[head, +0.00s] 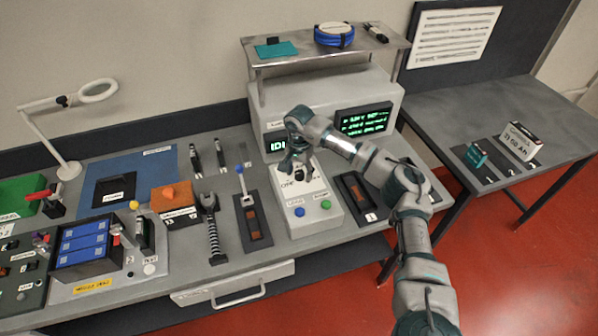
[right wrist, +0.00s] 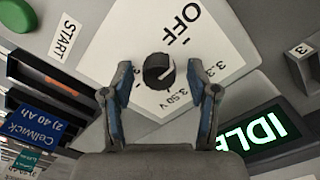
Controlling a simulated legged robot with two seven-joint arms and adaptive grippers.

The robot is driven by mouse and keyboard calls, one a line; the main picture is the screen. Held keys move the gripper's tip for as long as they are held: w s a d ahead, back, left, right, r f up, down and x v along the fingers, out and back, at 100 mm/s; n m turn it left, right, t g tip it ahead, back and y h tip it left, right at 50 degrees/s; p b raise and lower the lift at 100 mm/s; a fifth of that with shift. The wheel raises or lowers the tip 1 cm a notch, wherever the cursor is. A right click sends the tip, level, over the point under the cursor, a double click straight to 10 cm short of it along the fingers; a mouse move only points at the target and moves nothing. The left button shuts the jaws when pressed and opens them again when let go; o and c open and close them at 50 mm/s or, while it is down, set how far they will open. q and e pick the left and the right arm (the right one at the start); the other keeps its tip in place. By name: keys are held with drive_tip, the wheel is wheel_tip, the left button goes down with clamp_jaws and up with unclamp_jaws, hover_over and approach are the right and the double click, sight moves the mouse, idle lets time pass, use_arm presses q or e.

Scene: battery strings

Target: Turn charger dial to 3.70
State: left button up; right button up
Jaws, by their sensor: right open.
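The charger (head: 312,212) is a light grey box with a sloped white panel, a blue and a green button. Its dial (right wrist: 158,70) is a round black knob with a white mark toward the upper right in the right wrist view. Around it I read OFF, a partly covered 3.3 label and 3.50 V; no 3.70 label is readable. My right gripper (right wrist: 159,80) is open, with one finger on each side of the dial; contact cannot be told. In the head view my right gripper (head: 293,163) is over the panel and mostly hides the dial. My left gripper is not in view.
A green display (right wrist: 265,130) reads IDLE beside the panel. Behind stands a large grey cabinet (head: 385,92) with a screen and a shelf (head: 290,62). Battery slots (head: 253,222) flank the charger. A blue battery block (head: 85,243) stands left. A side table (head: 540,100) is right.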

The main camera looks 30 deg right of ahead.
clamp_jaws()
